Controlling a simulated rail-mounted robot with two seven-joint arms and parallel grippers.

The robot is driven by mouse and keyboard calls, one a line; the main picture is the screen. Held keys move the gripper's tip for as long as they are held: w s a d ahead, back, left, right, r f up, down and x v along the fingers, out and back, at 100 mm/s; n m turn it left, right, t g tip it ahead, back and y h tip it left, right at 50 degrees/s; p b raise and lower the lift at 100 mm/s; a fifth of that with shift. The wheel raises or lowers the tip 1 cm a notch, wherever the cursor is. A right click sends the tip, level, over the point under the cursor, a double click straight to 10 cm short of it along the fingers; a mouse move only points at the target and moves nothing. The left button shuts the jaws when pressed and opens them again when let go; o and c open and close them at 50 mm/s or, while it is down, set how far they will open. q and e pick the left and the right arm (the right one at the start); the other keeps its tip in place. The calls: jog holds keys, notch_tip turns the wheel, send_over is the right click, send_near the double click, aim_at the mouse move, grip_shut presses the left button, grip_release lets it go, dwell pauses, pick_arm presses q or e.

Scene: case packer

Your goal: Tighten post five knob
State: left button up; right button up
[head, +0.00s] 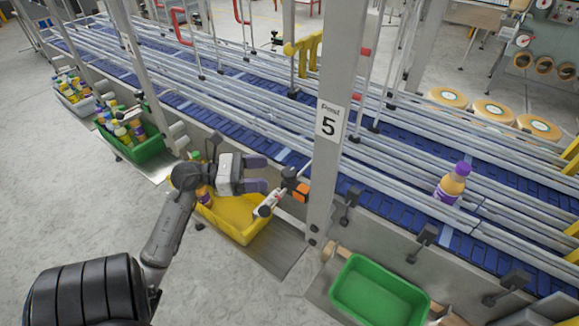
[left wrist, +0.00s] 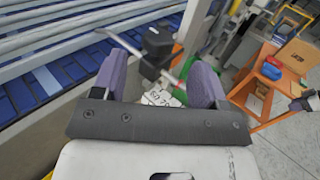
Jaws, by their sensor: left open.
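The grey post (head: 322,170) carries a sign reading "Post 5" (head: 328,120). A black knob (head: 289,173) sits low at the left of this post, beside an orange block (head: 302,190) and a pale scale strip (head: 268,203). My left gripper (head: 265,175) is open, left of the knob, its fingers pointing toward it. In the left wrist view the black knob (left wrist: 157,45) shows beyond and between the purple-grey fingers (left wrist: 157,80), apart from them. A metal rod and a numbered scale (left wrist: 160,98) show near it. My right gripper is not in view.
A yellow bin (head: 240,232) stands below my left gripper. An empty green bin (head: 378,290) is right of the post. The blue conveyor (head: 390,200) with guide rails runs behind, carrying a purple-capped bottle (head: 452,183). Another green bin (head: 135,150) holds bottles at left.

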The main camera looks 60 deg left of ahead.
aim_at(289, 171)
pick_arm(q)
jog(key=p+x, duration=0.1)
jog(key=x, duration=0.4)
jog(key=shift+w+r, duration=0.1)
jog(key=shift+w, duration=0.1)
jog(key=shift+p+x, duration=0.4)
jog(key=shift+x, duration=0.65)
jog(key=shift+c, duration=0.5)
